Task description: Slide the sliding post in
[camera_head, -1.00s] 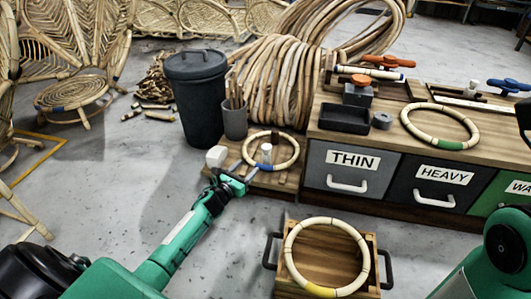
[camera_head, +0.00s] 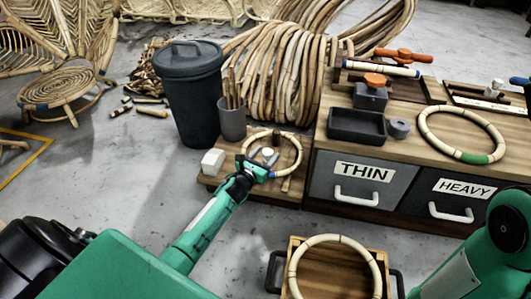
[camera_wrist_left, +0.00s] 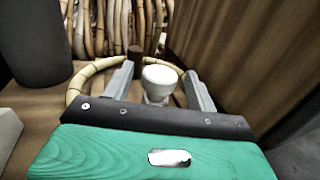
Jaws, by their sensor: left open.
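A white-knobbed post (camera_head: 267,152), which I take for the sliding post, stands on a low wooden board (camera_head: 210,179) inside a pale rattan ring (camera_head: 294,144). In the left wrist view the round white knob (camera_wrist_left: 160,77) is between the fingers of my left gripper (camera_wrist_left: 160,88). The fingers are open, with a gap on both sides of the knob. A dark brown post (camera_wrist_left: 135,55) stands behind the knob. In the head view my left gripper (camera_head: 262,166) partly hides the post's base. My right arm shows at the lower right, but its gripper does not.
A white block (camera_head: 213,162) is on the board's left side. A grey cup of sticks (camera_head: 232,124) and a dark bin (camera_head: 190,95) stand behind. The drawer bench (camera_head: 350,190) is close on the right. A crate (camera_head: 335,270) with another ring is in front.

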